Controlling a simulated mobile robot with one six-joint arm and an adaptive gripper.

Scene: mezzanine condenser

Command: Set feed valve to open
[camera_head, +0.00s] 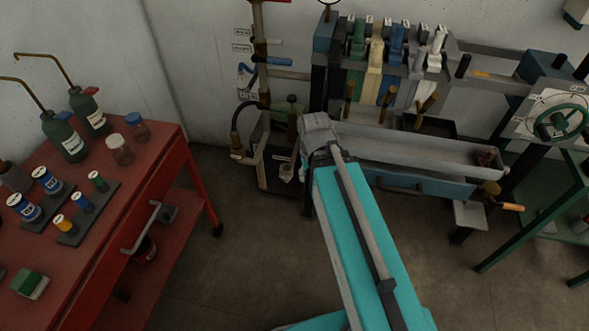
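No valve can be picked out by name as the feed valve, because the small labels are too small to read. A vertical brown pipe (259,28) stands against the back wall with white labels beside it. A blue lever handle (272,61) sticks out to the right from this pipe. A green handwheel (557,122) is mounted on a round dial plate at the right. My teal arm reaches up from the bottom to the middle. My gripper's fingers do not show.
A red cart (158,170) with bottles and cans stands at the left. A long grey trough (415,152) lies right of my arm's end, below a rack of coloured levers (397,45). A green stand (530,215) is at the right. The floor (235,235) between cart and arm is clear.

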